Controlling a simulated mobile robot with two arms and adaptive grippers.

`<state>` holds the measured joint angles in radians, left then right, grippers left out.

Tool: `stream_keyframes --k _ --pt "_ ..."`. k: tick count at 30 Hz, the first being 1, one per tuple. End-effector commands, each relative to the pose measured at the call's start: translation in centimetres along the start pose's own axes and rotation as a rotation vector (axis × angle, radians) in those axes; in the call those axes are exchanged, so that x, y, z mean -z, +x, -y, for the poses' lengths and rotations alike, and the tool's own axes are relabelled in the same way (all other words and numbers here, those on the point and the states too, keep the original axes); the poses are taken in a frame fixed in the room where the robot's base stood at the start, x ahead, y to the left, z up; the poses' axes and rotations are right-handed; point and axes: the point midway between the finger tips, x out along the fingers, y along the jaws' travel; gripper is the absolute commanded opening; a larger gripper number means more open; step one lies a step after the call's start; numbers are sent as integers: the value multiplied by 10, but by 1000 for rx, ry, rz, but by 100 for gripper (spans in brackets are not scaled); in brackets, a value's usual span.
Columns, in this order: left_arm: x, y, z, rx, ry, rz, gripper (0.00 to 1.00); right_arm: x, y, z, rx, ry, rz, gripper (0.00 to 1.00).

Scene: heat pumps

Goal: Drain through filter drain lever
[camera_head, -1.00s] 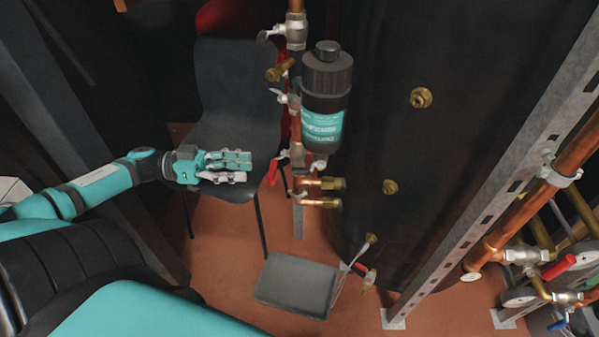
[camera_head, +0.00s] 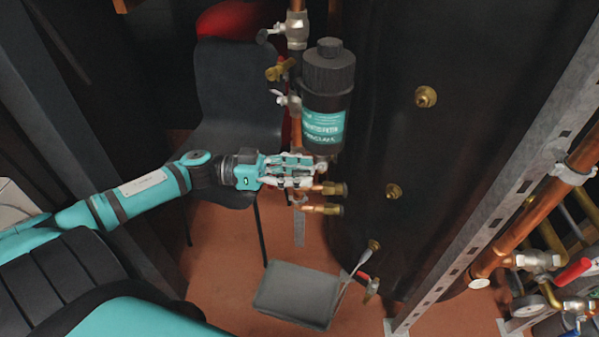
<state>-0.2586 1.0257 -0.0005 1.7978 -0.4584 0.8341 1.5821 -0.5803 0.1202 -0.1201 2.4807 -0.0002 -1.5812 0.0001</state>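The filter (camera_head: 327,95) is a black canister with a teal label, mounted upright on the copper pipework. My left gripper (camera_head: 312,172) is just below it and overlaps the valve area at its base. The gripper covers the red drain lever, so I cannot see the lever or whether the fingers touch it. Whether the fingers are open or shut on something is unclear. Two brass-ended copper stubs (camera_head: 332,188) show just beside and below the fingertips. My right gripper is not in view.
A dark chair (camera_head: 238,95) stands behind my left arm.

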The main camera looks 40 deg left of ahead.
Motion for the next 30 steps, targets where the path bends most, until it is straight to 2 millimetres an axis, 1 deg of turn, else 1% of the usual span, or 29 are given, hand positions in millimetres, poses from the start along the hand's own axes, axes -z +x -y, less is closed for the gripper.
stream_keyframes --k 2,9,11,23,30 --pt "0 0 0 0 0 0 38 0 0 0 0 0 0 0" --pt "0 0 0 0 0 0 6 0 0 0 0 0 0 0" --pt "0 0 0 0 0 0 0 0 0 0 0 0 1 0" --pt "-3 0 1 -5 0 -33 0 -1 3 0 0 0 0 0" --pt "-10 0 3 -28 -2 -163 0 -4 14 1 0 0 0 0"
